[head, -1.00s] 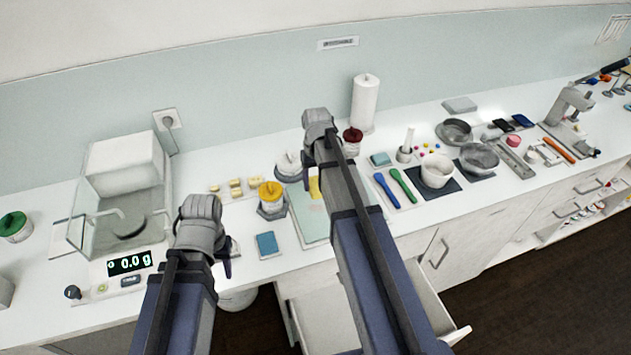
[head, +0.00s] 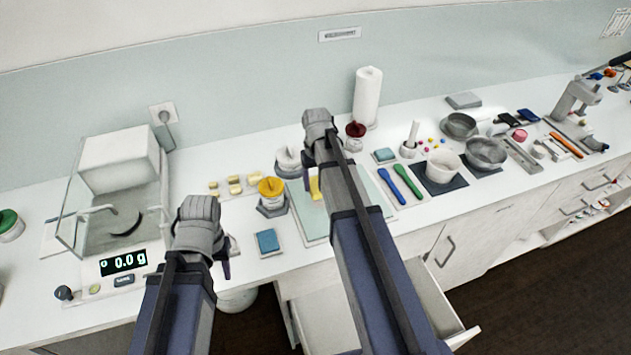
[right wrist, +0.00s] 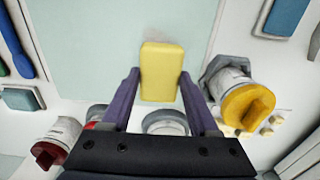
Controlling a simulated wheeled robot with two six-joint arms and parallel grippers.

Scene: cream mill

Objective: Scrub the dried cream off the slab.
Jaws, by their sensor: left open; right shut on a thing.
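The slab is a pale green plate on the counter, showing in the head view (head: 312,222) and across the top of the right wrist view (right wrist: 190,20). My right gripper (right wrist: 160,82) is shut on a yellow sponge-like block (right wrist: 162,62), held at the slab's back edge. The block also shows in the head view (head: 314,188), partly hidden by my right arm. I cannot tell whether it touches the slab. My left gripper (head: 226,262) is open and empty near the counter's front edge, left of the slab.
A yellow-lidded jar (head: 271,188) and a blue pad (head: 268,241) stand left of the slab. Blue (head: 391,187) and green (head: 407,182) spatulas lie right of it. A red-lidded jar (head: 355,132) stands behind. A glass-shielded scale (head: 124,262) is far left. A drawer (head: 437,305) is open below.

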